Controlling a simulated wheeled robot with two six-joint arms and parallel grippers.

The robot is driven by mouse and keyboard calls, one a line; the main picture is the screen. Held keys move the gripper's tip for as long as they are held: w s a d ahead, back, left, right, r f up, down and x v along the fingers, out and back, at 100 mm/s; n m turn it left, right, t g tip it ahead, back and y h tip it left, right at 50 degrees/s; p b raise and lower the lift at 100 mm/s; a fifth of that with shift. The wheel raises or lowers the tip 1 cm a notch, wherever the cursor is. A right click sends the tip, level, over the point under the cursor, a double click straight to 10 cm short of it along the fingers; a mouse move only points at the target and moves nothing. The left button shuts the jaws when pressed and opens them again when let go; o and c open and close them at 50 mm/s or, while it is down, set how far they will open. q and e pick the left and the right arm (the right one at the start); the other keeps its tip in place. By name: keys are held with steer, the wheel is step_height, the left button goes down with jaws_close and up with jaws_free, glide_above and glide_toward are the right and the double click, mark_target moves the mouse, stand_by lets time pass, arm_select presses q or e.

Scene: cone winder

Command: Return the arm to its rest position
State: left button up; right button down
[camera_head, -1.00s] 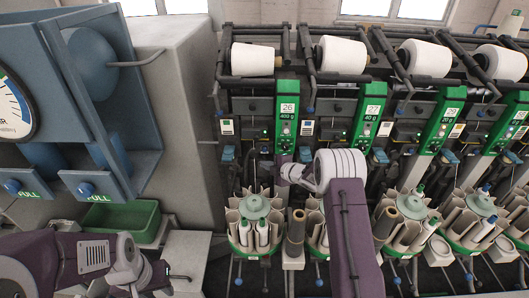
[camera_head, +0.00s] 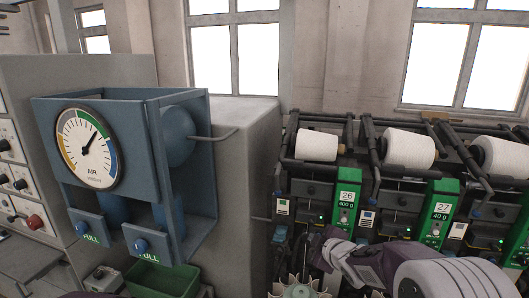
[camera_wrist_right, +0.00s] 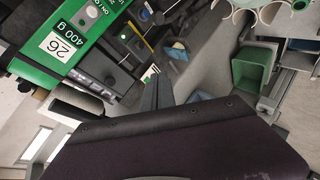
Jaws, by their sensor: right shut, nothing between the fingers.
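My right arm (camera_head: 375,265) comes in from the lower right of the head view and is raised in front of winding unit 26. Its gripper (camera_head: 318,252) is small and dark here, close before the lower part of that unit. In the right wrist view the gripper fingers (camera_wrist_right: 160,92) are together, with nothing between them. I cannot tell the exact gap between the fingers and the machine. My left gripper is out of view.
Unit 26 (camera_head: 345,205) and unit 27 (camera_head: 440,212) carry white cones (camera_head: 317,146) on top. A blue air-gauge cabinet (camera_head: 125,110) stands at left, with a green bin (camera_head: 160,280) below it. A grey housing (camera_head: 245,150) stands between cabinet and units.

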steer(key=s+f+m+g, duration=0.3)
steer(key=s+f+m, duration=0.1)
steer(key=s, duration=0.6)
steer(key=s+d+f+m+g+h, duration=0.1)
steer(key=s+f+m+g, duration=0.3)
steer(key=s, duration=0.5)
steer(key=s+d+f+m+g+h, duration=0.1)
steer(key=s+f+m+g, duration=0.2)
steer(key=s, duration=0.7)
step_height(320, 180, down, 3)
steer(key=m, duration=0.2)
steer(key=shift+s+m+g, duration=0.3)
steer(key=shift+g, duration=0.1)
steer(key=shift+d, duration=0.15)
